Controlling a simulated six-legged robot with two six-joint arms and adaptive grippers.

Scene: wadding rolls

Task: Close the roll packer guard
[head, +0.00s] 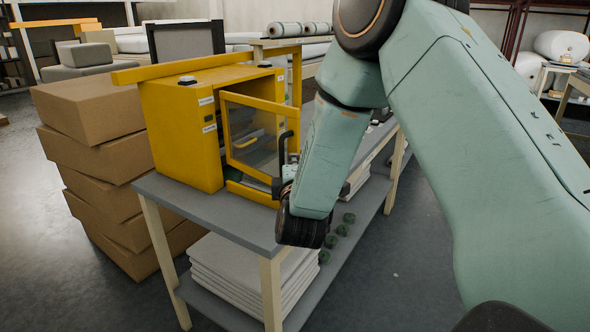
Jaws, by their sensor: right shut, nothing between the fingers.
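The roll packer (180,135) is a yellow box-shaped machine on the grey bench. Its guard (254,135) is a yellow-framed clear panel on the machine's right side. The guard stands at an angle to the body and looks partly open. A dark upright handle (283,150) is at the guard's right edge. My right gripper (284,184) is shut and empty, just below the handle and close to the guard's lower right corner. Whether it touches the guard I cannot tell. My right forearm and wrist hide the area right of the guard. My left gripper is out of view.
The grey bench (235,222) has a lower shelf with stacked white sheets (235,268) and several green rolls (340,230). Stacked cardboard boxes (95,110) stand close on the left. White rolls (285,29) lie behind. The floor at front left is clear.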

